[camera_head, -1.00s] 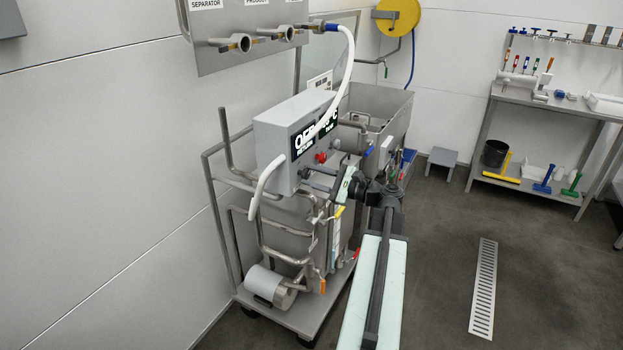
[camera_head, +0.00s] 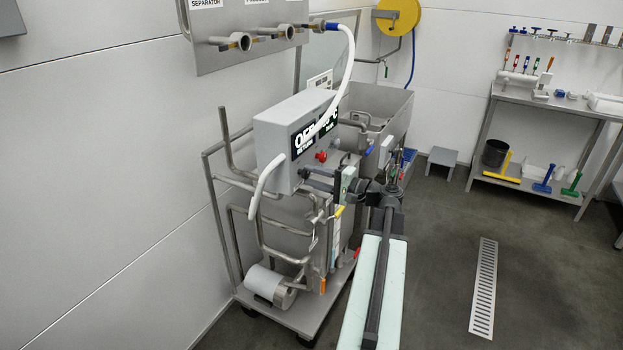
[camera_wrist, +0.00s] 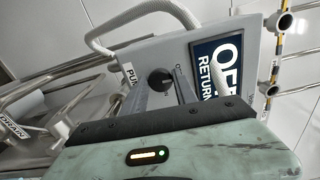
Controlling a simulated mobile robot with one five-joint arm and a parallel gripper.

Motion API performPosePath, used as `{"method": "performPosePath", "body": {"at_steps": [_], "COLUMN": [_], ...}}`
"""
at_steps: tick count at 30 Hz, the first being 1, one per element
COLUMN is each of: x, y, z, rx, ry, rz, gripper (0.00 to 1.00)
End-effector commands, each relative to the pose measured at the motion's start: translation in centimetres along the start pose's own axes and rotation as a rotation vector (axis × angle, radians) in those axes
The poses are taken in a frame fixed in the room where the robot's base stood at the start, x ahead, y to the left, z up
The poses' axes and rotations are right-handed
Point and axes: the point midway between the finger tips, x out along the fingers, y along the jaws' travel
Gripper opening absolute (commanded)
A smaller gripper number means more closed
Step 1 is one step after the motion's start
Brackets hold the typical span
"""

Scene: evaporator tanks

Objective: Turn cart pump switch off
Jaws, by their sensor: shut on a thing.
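The cart's grey control box (camera_head: 275,135) carries a dark display reading OFF over RETURN (camera_head: 303,143). In the wrist view the pump switch (camera_wrist: 160,79) is a round black knob with a small pale mark, beside a partly covered PUMP label (camera_wrist: 129,73). My gripper (camera_wrist: 161,84) reaches the box face, with one finger on each side of the knob, and is shut on it. In the head view my gripper (camera_head: 308,179) meets the lower front of the box, and the knob is hidden there.
A red button (camera_head: 321,156) sits on the box close above my gripper. A white hose (camera_head: 347,60) loops over the box. Cart pipes and a pump motor (camera_head: 270,283) lie below. Open floor with a drain grate (camera_head: 483,288) is to the right.

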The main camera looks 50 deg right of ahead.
Motion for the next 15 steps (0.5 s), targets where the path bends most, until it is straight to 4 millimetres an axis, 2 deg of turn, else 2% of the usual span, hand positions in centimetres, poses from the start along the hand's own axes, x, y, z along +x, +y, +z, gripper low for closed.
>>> {"method": "performPosePath", "body": {"at_steps": [15], "x": [0.06], "y": [0.23], "z": [0.29], "rx": [-0.059], "ry": [-0.008], "rz": [0.006], "gripper": [0.00]}}
